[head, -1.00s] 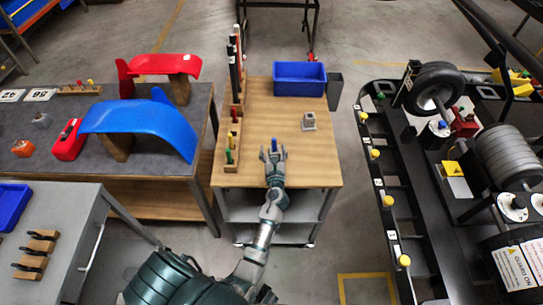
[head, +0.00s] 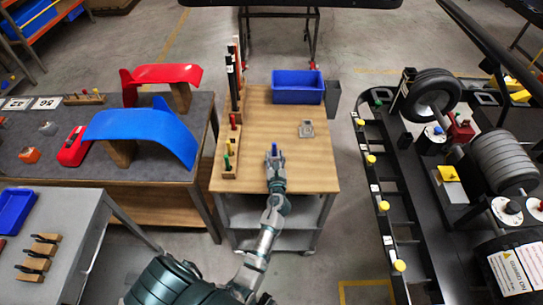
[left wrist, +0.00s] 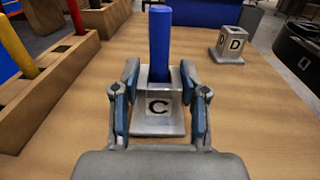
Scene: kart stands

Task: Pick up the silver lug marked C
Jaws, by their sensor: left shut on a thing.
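The silver lug marked C (left wrist: 158,108) shows in the left wrist view, with a square base and a blue peg (left wrist: 160,45) standing up out of it. My left gripper (left wrist: 160,88) is shut on the lug, one finger on each side of its upright body. In the head view my left gripper (head: 275,156) is over the front part of the wooden table, and the blue peg shows between its fingers. The lug is mostly hidden there. I cannot tell whether its base touches the table. My right gripper is not in view.
A silver lug marked D (left wrist: 230,45) stands farther back on the right of the wooden table (head: 275,112). A blue bin (head: 297,88) is at the table's back. A wooden rack with coloured pegs (head: 229,160) runs along the left edge.

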